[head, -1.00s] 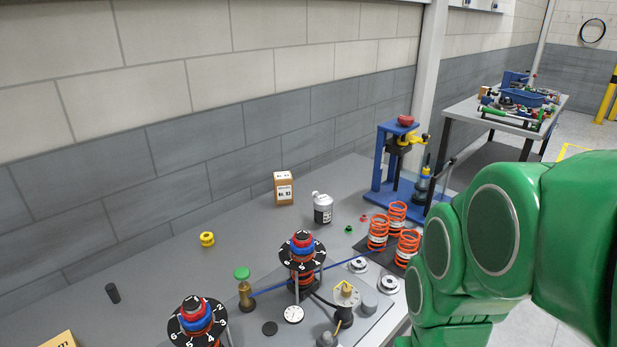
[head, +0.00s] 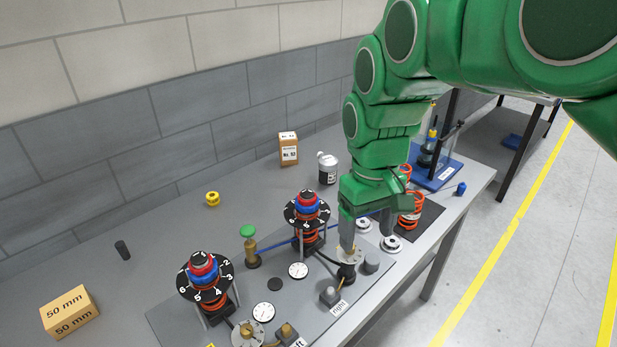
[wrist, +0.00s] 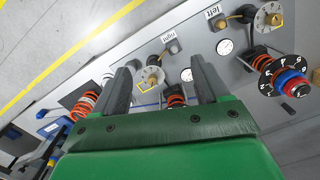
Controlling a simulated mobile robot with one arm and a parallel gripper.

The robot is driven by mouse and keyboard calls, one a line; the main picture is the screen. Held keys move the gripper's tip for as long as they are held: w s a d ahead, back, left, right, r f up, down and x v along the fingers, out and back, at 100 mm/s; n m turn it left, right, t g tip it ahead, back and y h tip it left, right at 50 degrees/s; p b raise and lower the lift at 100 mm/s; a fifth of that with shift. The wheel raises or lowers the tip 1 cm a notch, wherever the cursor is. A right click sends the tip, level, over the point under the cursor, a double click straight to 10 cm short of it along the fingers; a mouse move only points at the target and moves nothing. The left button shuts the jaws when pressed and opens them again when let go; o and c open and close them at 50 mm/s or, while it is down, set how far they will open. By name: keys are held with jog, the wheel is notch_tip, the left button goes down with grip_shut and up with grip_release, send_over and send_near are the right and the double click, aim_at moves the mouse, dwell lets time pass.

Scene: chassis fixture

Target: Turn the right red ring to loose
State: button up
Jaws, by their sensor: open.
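The right red ring (head: 307,197) sits above a blue ring on the right spring stand, over a black numbered dial (head: 291,213). My gripper (head: 364,238) is open and empty, pointing down to the right of that stand, in front of the round fitting with the yellow outline. In the wrist view my gripper's fingers (wrist: 163,80) stand wide apart. The fitting (wrist: 148,80) shows between them, and orange coils (wrist: 176,100) of the right stand show lower down. The ring itself is hidden there behind my gripper. The left stand has a similar red ring (head: 203,266).
A green-topped post (head: 248,232) stands left of the right stand. A 50 mm box (head: 69,312) is at front left. The back left table is mostly clear.

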aim_at(307, 193)
jog(key=w+a+n, duration=0.1)
jog(key=w+a, duration=0.2)
jog(key=w, duration=0.3)
jog(key=w+a+n, duration=0.1)
jog(key=w+a, duration=0.3)
jog(key=w, duration=0.2)
jog(key=w+a+r+n, duration=0.1)
jog(key=w+a, duration=0.2)
jog(key=w, duration=0.4)
jog(key=shift+a+n+t, duration=0.25)
jog(key=shift+n+t, duration=0.15)
jog(key=shift+w+a+f, duration=0.1)
jog(key=shift+w+f, duration=0.05)
jog(key=shift+f, duration=3.9)
jog(key=shift+c, duration=0.4)
jog(key=c, duration=1)
